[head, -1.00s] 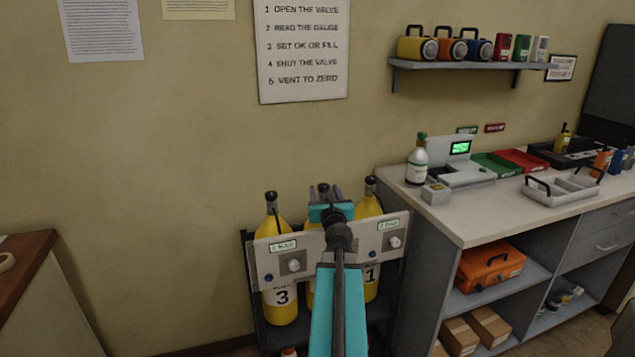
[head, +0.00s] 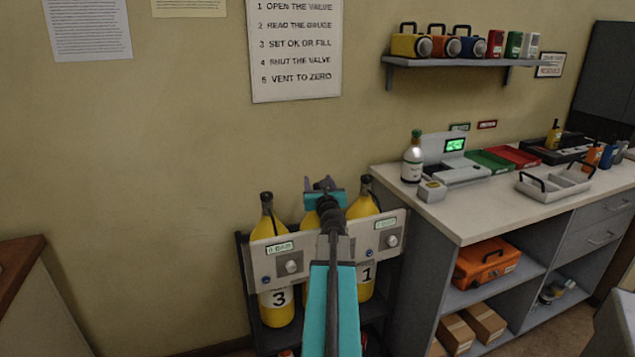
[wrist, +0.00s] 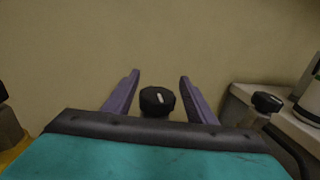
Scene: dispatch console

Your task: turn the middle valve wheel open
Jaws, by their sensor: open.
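The middle valve wheel (wrist: 158,101) is a black knob with a white mark, seen in the wrist view between the two purple fingers of my gripper (wrist: 158,92). The fingers are open, one on each side of the knob, with a visible gap on both sides. In the head view my gripper (head: 322,184) is over the middle yellow cylinder (head: 311,220), which is mostly hidden behind my arm. The middle wheel is hidden there. The left cylinder, marked 3 (head: 278,308), and the right cylinder, marked 1 (head: 363,205), stand on either side with black valve tops.
A grey panel (head: 262,268) with knobs and green displays crosses the cylinders' front. Another black valve wheel (wrist: 267,102) is to the right in the wrist view. A counter (head: 455,222) stands close on the right.

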